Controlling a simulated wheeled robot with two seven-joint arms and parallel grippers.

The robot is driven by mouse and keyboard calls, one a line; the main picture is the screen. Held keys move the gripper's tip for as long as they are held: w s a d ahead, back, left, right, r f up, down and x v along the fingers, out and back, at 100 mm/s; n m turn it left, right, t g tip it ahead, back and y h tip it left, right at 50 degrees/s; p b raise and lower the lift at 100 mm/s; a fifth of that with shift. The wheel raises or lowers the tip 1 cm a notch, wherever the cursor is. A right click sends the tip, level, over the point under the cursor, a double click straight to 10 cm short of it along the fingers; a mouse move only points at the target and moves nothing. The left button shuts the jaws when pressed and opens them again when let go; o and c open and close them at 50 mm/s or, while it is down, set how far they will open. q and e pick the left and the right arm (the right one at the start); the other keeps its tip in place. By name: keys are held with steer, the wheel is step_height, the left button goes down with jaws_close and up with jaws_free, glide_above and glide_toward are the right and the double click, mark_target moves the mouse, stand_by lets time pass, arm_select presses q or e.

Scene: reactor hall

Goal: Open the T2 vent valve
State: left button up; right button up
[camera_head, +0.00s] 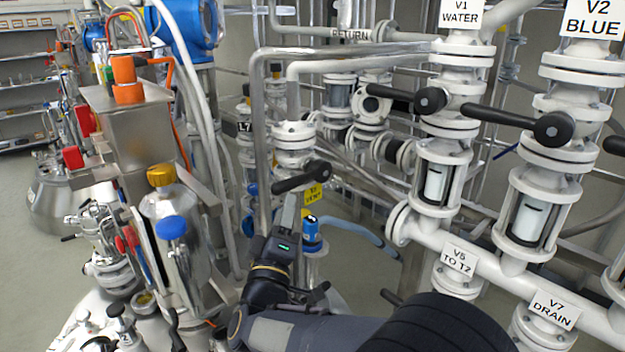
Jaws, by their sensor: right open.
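The T2 vent valve carries a yellow tag (313,194) reading VENT. Its black lever handle (300,178) has a round knob at the right end and slants down to the left across a white flanged pipe. My right gripper (289,208) points up from below, with its fingers just under the handle and partly in front of the valve. It is open. From this angle I cannot tell whether the fingers touch the handle. My left gripper is not in view.
On the right, the V1 WATER valve (430,101) and V2 BLUE valve (552,128) have similar black handles. A white pipe (497,258) with tags V5 and V7 runs below them. Metal vessels (165,222) and hoses crowd the left. A blue-capped fitting (311,229) stands close beside my right gripper.

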mark_target(291, 184)
steer(key=p+x, duration=0.1)
steer(key=x, duration=0.6)
steer(key=shift+w+r+p, duration=0.15)
steer(key=shift+w+p, duration=0.1)
steer(key=shift+p, duration=0.05)
steer(key=shift+c, duration=0.2)
jaws_close()
